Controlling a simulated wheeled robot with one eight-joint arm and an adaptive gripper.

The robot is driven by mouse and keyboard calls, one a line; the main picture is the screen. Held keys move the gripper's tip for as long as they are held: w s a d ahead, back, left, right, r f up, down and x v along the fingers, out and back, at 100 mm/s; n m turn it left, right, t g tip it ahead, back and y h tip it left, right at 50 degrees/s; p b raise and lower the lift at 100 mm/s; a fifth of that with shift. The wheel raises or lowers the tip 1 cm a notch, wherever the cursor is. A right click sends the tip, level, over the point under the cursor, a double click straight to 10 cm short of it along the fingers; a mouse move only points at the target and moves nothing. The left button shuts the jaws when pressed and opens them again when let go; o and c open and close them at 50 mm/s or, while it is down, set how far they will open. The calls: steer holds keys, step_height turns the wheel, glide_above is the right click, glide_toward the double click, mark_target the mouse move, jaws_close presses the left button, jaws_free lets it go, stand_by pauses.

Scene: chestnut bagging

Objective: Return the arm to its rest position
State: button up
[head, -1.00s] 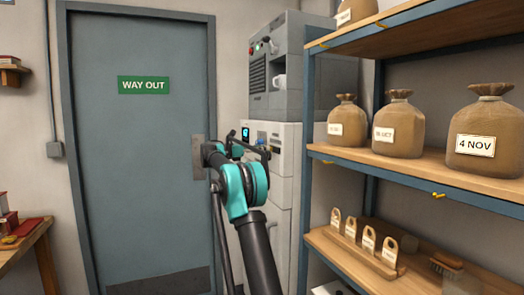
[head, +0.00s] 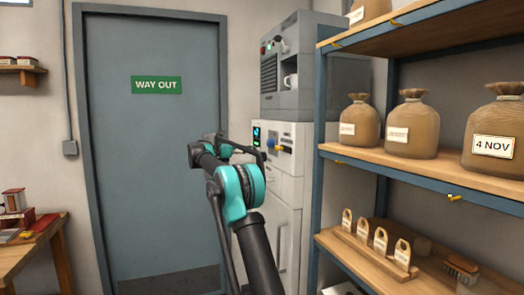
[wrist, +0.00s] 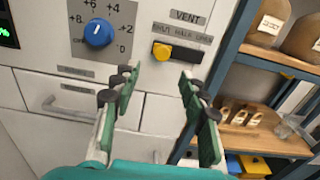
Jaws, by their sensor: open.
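My arm extends forward from the bottom of the head view, bent at a teal joint. My gripper (wrist: 157,92) shows in the wrist view with its two green-padded fingers spread apart and nothing between them. It is in front of the white machine (wrist: 130,60), below a blue dial (wrist: 98,33) and a yellow lever (wrist: 163,51) under a VENT label. I cannot tell the exact gap between the fingers and the panel. In the head view the same machine (head: 289,190) stands behind the arm's end, and the fingertips are not clear there.
A shelf unit (head: 319,140) with tied sacks (head: 412,125) stands at the right. A grey door (head: 150,180) marked WAY OUT is behind the arm. A wooden table (head: 50,240) is at the left. Wooden tags (head: 380,240) sit on the lower shelf.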

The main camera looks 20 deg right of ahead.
steer(key=shift+a, duration=0.85)
steer(key=s+f+m+t+y, duration=0.2)
steer(key=s+f+m+y, duration=0.7)
steer(key=s+f, duration=1.5)
steer(key=s+a+f+m+y, duration=0.4)
steer(key=s+a+f, duration=0.2)
steer(key=s+f, duration=0.4)
steer(key=s+a+f+m+t+y, duration=0.1)
steer(key=s+a+f+m+y, duration=0.4)
steer(key=s+f, duration=0.6)
steer(key=s+a, duration=0.1)
steer(key=s, duration=0.5)
steer(key=shift+s+t, duration=0.2)
steer(key=shift+t, duration=0.1)
